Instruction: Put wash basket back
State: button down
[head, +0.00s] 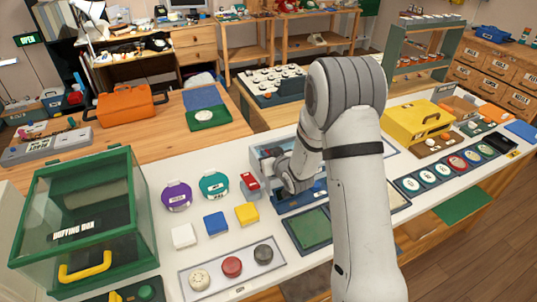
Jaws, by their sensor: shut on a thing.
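My arm reaches down in the middle of the head view, and my gripper (293,186) is at its lower end, partly hidden by the arm. It is over a pale, see-through tub (260,151) with a blue base. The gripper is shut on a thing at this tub. A blue piece (286,205) shows just under the gripper and seems to be the wash basket, but most of it is hidden. I cannot tell whether it is inside the tub or raised from it.
A green-framed glass box (80,205) with a yellow handle stands at left. Purple (176,195) and teal (214,185) round pieces and coloured blocks lie between. A tray of round knobs (232,268) is in front. A yellow case (417,122) and dial panels stand at right.

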jog(key=shift+f+b, duration=0.3)
jog(key=shift+b, duration=0.15)
jog(key=shift+f+b, duration=0.3)
jog(key=shift+b, duration=0.15)
jog(key=c, duration=1.5)
grip_release()
jog(key=shift+a+r, duration=0.1)
